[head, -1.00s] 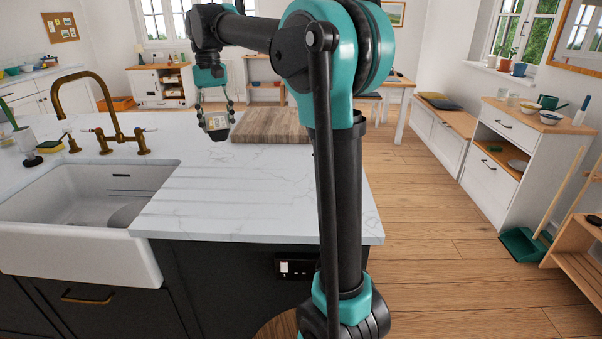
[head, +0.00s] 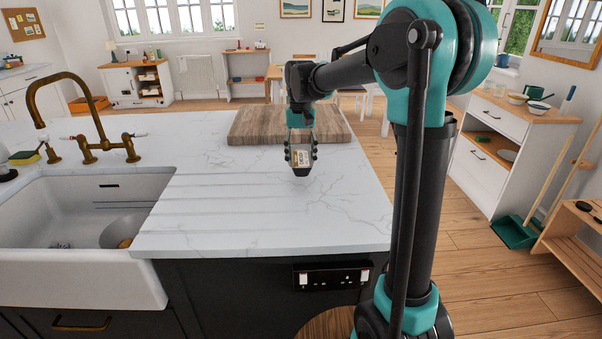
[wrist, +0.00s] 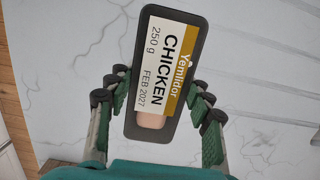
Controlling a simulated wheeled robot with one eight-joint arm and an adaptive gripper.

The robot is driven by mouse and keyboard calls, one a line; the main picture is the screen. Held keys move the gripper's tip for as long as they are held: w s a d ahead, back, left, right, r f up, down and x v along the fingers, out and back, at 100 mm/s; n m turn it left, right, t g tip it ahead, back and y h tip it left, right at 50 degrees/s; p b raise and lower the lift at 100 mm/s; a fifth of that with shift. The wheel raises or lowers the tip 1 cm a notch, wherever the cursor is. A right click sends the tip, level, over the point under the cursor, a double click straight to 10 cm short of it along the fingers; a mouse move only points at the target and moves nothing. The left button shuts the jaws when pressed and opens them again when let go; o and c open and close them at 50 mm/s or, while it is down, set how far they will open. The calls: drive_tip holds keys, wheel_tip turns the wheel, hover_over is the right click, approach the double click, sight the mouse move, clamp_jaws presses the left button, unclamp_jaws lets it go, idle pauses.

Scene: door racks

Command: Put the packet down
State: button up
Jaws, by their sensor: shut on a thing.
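The packet (wrist: 166,70) is a dark tray with a white and mustard label reading "CHICKEN 250 g". My gripper (wrist: 158,98) is shut on it, with fingers on both long sides. In the head view the packet (head: 301,160) hangs from my gripper (head: 301,153) just above the white marble worktop (head: 230,205), in front of the wooden board. A faint shadow lies under it. A small gap seems to show beneath the packet, but its exact height is hard to tell.
A thick wooden board (head: 250,126) lies behind the packet. The sink (head: 75,215) with a brass tap (head: 75,85) is at the left. The worktop is clear around the packet, and its front edge and right edge are near.

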sight(300, 182)
drive_tip(key=shift+a+f, duration=0.1)
drive_tip(key=shift+f, duration=2.55)
drive_tip(key=o, duration=1.4)
drive_tip(key=shift+f, duration=0.1)
